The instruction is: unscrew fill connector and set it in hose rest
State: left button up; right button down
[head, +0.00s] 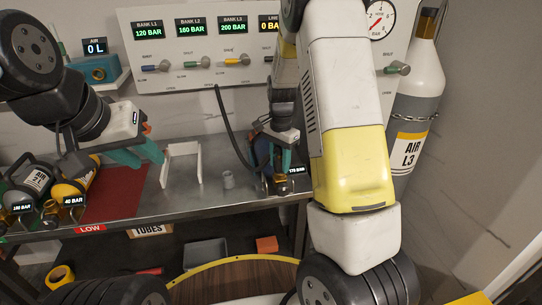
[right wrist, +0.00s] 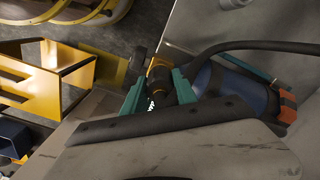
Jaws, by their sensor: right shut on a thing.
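The black fill hose (head: 228,118) drops from the panel to a dark blue cylinder (head: 262,150) on the bench, beside a 170 BAR readout. My right gripper (head: 280,168) is down at this cylinder's valve end. In the right wrist view, its teal fingers (right wrist: 158,88) are shut on the brass-coloured fill connector (right wrist: 158,72) where the hose (right wrist: 240,46) ends. The blue cylinder (right wrist: 235,88) lies just beside the fingers. Whether the thread is engaged is hidden.
A white bracket (head: 181,166) stands on the metal bench (head: 205,200). Two cylinders, green (head: 30,178) and yellow (head: 75,185), lie at the left near a red mat (head: 115,198). The valve panel (head: 180,65) is behind. A tall AIR L3 cylinder (head: 412,110) stands at the right.

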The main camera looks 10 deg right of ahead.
jog(key=shift+w+r, duration=0.1)
jog(key=shift+r, duration=0.05)
jog(key=shift+r, duration=1.85)
jog(key=shift+r, duration=0.1)
jog(key=shift+r, duration=1.65)
jog(key=w+a+f, duration=0.3)
jog(key=a, duration=0.5)
jog(key=w+a+f+m, duration=0.1)
jog(key=w+a, duration=0.3)
jog(key=a, duration=0.5)
jog(key=shift+w+a+f, duration=0.15)
jog(key=shift+w+f, duration=0.15)
jog(key=shift+f, duration=0.6)
